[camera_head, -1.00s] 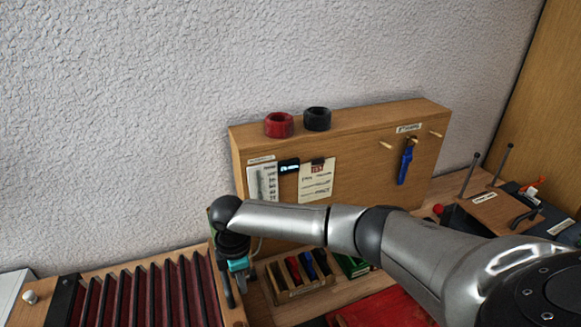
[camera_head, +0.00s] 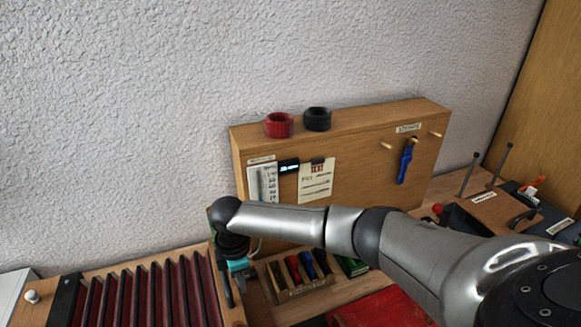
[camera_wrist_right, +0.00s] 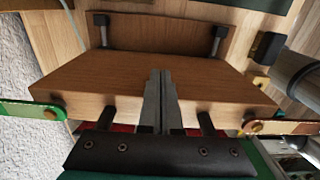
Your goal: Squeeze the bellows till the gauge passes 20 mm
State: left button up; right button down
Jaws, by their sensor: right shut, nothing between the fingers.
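The bellows (camera_head: 137,297) lies at the lower left of the head view, with dark red folds and black ribs; the picture edge cuts it off. A small dark display (camera_head: 289,166) is on the wooden panel beside a printed scale sheet; I cannot read its value. My right gripper (camera_head: 229,292) points down at the right end of the bellows, partly hidden by its wrist. In the right wrist view its fingers (camera_wrist_right: 162,98) are shut and empty, against or just over a wooden board (camera_wrist_right: 95,82). I cannot tell whether they touch. My left gripper is not in view.
A small wooden tray (camera_head: 308,289) of coloured pieces stands right of the gripper. In the wrist view a black bar (camera_wrist_right: 160,157) crosses the bottom.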

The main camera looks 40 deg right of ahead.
jog(key=shift+w+a+p, duration=0.1)
jog(key=shift+a+p, duration=0.4)
jog(key=shift+p, duration=0.65)
dwell(2.6)
jog(key=shift+d, duration=0.15)
jog(key=shift+s+d+p, duration=0.25)
jog(key=shift+d+p, duration=0.2)
jog(key=shift+d, duration=0.5)
jog(key=shift+s+d+p, duration=0.25)
jog(key=shift+d+p, duration=0.15)
jog(key=shift+d, duration=0.5)
notch_tip(320, 180, up, 8)
jog(key=p, duration=0.3)
jog(key=shift+p, duration=0.35)
dwell(0.5)
